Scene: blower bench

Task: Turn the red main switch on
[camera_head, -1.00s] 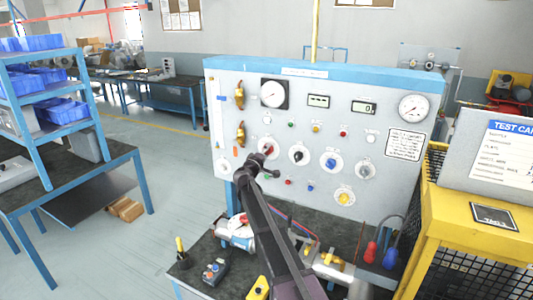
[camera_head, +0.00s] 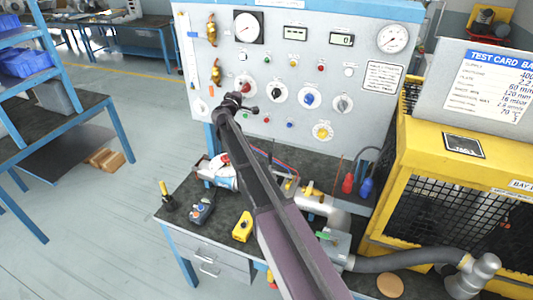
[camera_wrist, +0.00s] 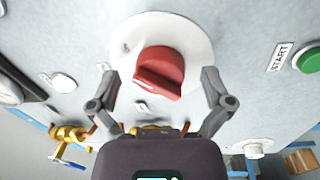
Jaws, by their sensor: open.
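The red main switch (camera_wrist: 160,72) is a red rotary knob on a round white plate (camera_wrist: 190,32) on the grey panel. In the wrist view it lies between and just beyond the two fingers of my gripper (camera_wrist: 160,78). The fingers are spread, one on each side, and I see no clear contact. The knob's raised grip runs slantwise; the plate's markings are too small to read. In the head view the switch (camera_head: 243,85) shows just above my gripper (camera_head: 236,102), which partly covers it.
A green button (camera_wrist: 308,60) marked START sits at the right in the wrist view. A brass valve (camera_wrist: 70,135) is at the lower left. Other dials, such as the blue knob (camera_head: 309,98), are close by on the panel. A yellow cage (camera_head: 450,165) stands at the right.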

